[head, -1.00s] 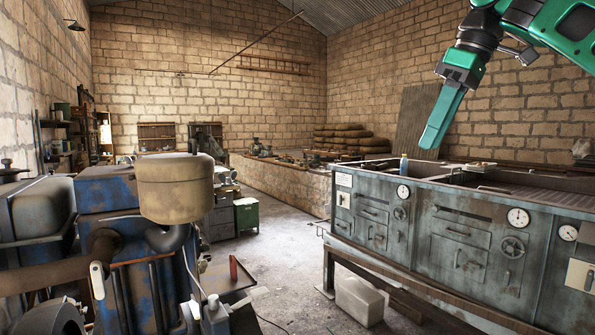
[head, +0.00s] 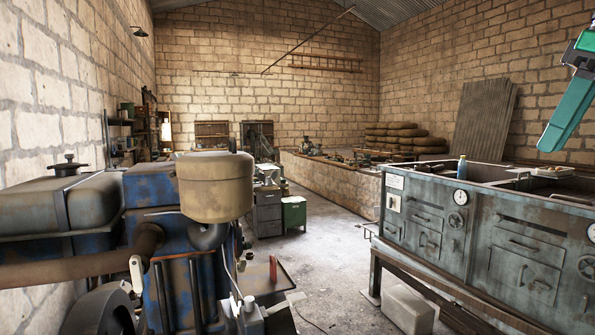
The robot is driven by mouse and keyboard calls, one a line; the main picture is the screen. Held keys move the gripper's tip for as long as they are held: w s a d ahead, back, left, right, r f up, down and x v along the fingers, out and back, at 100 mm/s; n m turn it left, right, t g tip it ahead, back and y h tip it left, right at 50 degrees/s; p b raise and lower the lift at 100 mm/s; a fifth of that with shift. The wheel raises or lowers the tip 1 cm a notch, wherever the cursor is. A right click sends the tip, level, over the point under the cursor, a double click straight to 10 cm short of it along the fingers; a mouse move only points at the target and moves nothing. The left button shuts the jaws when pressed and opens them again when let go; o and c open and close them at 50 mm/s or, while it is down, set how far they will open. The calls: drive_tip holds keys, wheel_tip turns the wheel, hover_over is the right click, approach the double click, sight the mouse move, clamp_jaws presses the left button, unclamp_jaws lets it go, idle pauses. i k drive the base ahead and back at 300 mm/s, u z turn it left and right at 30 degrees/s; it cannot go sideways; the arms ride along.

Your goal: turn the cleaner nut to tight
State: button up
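The blue engine (head: 165,250) stands at the left in the head view. A tan, round air cleaner (head: 215,187) sits on top of it, on a dark curved pipe (head: 208,236). I cannot make out the cleaner nut; no nut shows clearly on the cleaner. My gripper (head: 555,140) hangs at the right edge, high above the grey metal cabinet and far from the engine. Only one green finger side shows, so I cannot tell whether it is open or shut. Nothing is seen in it.
A weathered grey cabinet (head: 470,235) with gauges and drawers fills the right, with a bottle (head: 462,169) on top. A pale block (head: 408,308) lies beneath it. Concrete floor (head: 325,255) is clear between the engine and the cabinet. A tray (head: 283,282) juts out beside the engine.

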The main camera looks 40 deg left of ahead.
sight(268, 180)
drive_tip(key=u, duration=0.05)
drive_tip(key=i, duration=3.5)
drive_tip(key=u, duration=3.2)
